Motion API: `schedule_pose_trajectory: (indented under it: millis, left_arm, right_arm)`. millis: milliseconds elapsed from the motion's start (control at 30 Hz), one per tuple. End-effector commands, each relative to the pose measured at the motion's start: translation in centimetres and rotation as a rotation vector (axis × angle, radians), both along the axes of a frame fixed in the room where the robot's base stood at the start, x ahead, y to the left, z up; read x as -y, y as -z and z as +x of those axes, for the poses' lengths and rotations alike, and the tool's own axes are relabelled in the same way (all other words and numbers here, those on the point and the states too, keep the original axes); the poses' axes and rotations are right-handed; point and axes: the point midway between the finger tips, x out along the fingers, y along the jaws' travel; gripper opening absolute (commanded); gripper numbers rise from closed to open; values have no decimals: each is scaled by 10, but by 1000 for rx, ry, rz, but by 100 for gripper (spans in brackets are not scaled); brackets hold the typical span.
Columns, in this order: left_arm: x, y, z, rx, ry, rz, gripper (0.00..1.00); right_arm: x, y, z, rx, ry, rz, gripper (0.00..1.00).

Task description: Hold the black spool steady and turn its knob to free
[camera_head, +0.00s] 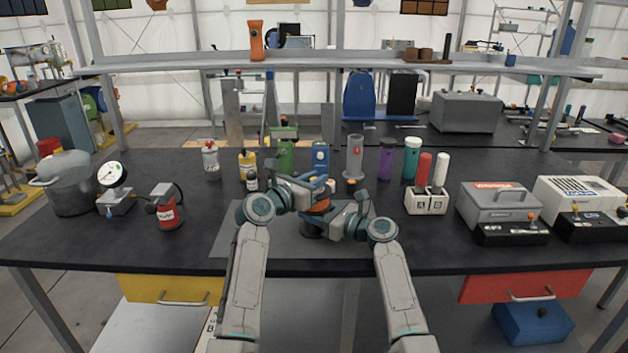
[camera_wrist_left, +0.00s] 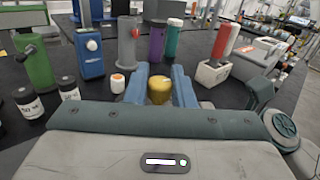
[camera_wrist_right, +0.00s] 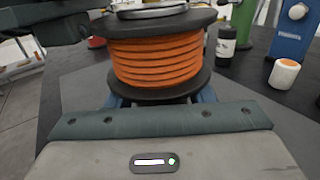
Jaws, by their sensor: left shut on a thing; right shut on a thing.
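The black spool (camera_wrist_right: 160,94), wound with orange cord, stands upright on the grey mat (camera_head: 262,240) in front of me. In the head view its orange winding (camera_head: 319,206) shows between my grippers. My left gripper (camera_head: 322,188) is above the spool; in the left wrist view its blue fingers are shut on a yellow knob (camera_wrist_left: 159,90). My right gripper (camera_head: 322,224) is low at the spool's side. In the right wrist view its blue fingers are shut on the spool's lower part. The knob's exact setting cannot be read.
A white block with red and white tubes (camera_head: 426,203) is to the right. A small orange-and-white jar (camera_wrist_right: 285,73) stands near the spool.

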Motion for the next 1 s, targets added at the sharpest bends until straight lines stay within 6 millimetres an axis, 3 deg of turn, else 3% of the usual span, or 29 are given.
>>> schedule_pose_trajectory:
  millis: [200,567,600,667,1000]
  left_arm:
    - [0,1,0,-1,-101,0,0]
    - [-1,1,0,0,-117,1,0]
    - [-1,1,0,0,-117,1,28]
    - [-1,1,0,0,-117,1,39]
    - [-2,0,-2,1,-116,-1,42]
  right_arm:
    - [0,0,0,1,-2,-1,4]
    - [0,0,0,0,-2,0,4]
    - [0,0,0,1,-2,1,4]
    - [0,0,0,1,-2,1,4]
    - [0,0,0,0,-1,0,4]
